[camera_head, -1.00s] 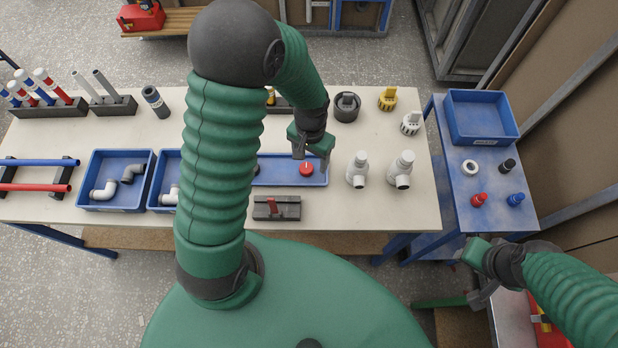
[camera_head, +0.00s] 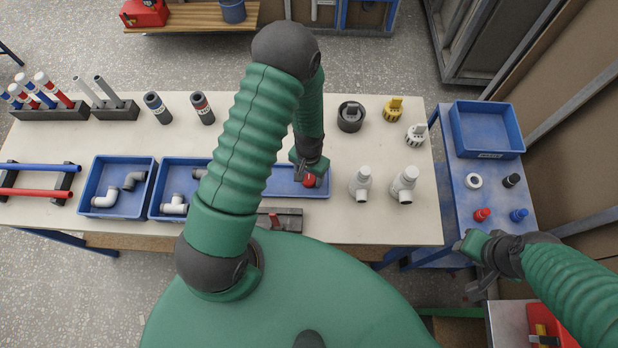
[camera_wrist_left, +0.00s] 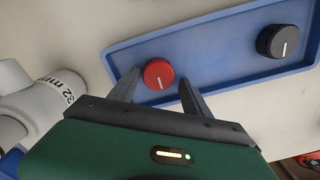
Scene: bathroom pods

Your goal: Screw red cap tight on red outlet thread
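The red cap (camera_head: 310,181) lies at the right end of the shallow blue tray (camera_head: 284,190). It has a white line on top in the left wrist view (camera_wrist_left: 158,73). My left gripper (camera_head: 309,171) is low over the tray at the cap. Its two fingers (camera_wrist_left: 160,86) are apart, with the cap between and just beyond the tips; I cannot tell whether they touch it. My right gripper (camera_head: 472,268) hangs empty-looking beside the blue side table; its finger gap is unclear. I cannot clearly identify a red outlet thread; a dark pipe with a red band (camera_head: 203,108) stands on the bench.
A black cap (camera_wrist_left: 278,42) lies in the same tray. Two white fittings (camera_head: 361,184) (camera_head: 404,185) stand close right of the tray. A dark clamp block (camera_head: 283,218) sits in front. Blue bins with elbows (camera_head: 118,205) are to the left. The side table (camera_head: 492,182) holds small parts.

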